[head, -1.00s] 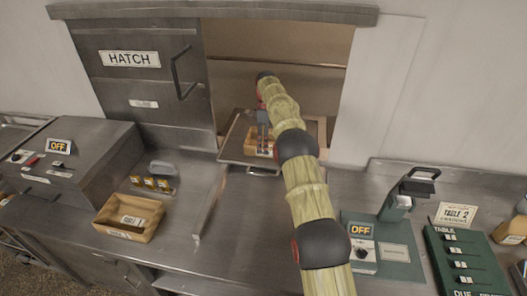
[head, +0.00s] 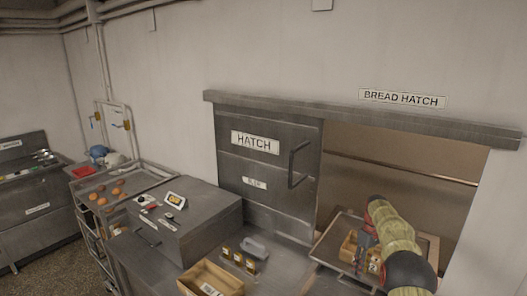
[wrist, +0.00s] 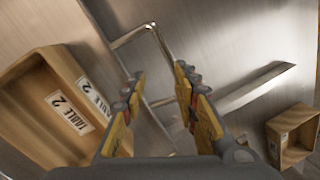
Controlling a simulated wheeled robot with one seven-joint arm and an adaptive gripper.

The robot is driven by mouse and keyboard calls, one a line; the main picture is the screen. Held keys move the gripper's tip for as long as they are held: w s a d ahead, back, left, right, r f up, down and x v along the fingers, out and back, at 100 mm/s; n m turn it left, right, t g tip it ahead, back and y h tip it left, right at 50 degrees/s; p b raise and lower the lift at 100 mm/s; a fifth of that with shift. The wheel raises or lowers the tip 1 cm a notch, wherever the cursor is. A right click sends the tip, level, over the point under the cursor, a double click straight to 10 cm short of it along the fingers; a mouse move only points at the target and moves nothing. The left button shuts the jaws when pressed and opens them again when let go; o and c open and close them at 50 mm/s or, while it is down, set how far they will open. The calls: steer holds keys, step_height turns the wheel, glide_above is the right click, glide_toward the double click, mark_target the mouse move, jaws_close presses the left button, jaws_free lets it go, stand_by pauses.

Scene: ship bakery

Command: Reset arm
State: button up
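My gripper (wrist: 157,82) is open in the wrist view, with nothing between its two yellow-and-grey fingers. In the head view my arm reaches to the hatch opening at the lower right, with the gripper (head: 366,240) over a wooden box (head: 348,246) on a tray (head: 328,252). A second wooden box (wrist: 290,140) shows at the lower right. My arm partly hides the box and tray in the head view.
The sliding hatch door (head: 262,165) stands left of the opening. Another wooden box (head: 212,280) and several small jars (head: 238,258) stand on the counter. A steel unit (head: 180,225) and a rack with orange items (head: 110,195) are further left.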

steer(key=s, duration=0.1)
steer(key=s+a+m, duration=0.1)
steer(key=s+r+m, duration=0.1)
steer(key=shift+s+a, duration=0.3)
steer(key=shift+s, duration=0.1)
steer(key=s+a+r+m+t+b, duration=0.1)
steer(key=s+a+r+m, duration=0.15)
steer(key=s, duration=0.35)
steer(key=s+a+r+m+h+b, duration=0.1)
steer(key=s+a+r, duration=0.2)
steer(key=s+r, duration=0.15)
steer(key=s+a+r+m+t+b, duration=0.1)
steer(key=s+a+r+b, duration=0.15)
steer(key=s, duration=0.35)
steer(key=s+a+r+t+b, duration=0.1)
steer(key=s+a+b, duration=0.1)
steer(key=s, duration=0.7)
steer(key=s+a+r+t+b, duration=0.1)
steer(key=s+a+r+t, duration=0.1)
steer(key=s+a, duration=0.3)
steer(key=s+a+r+t+b, duration=0.1)
steer(key=s+a+t+b, duration=0.1)
steer(key=s, duration=1.2)
steer(key=shift+a+r+b, duration=0.35)
steer(key=shift+a+r, duration=0.05)
steer(key=shift+a, duration=0.45)
steer(key=shift+d, duration=0.15)
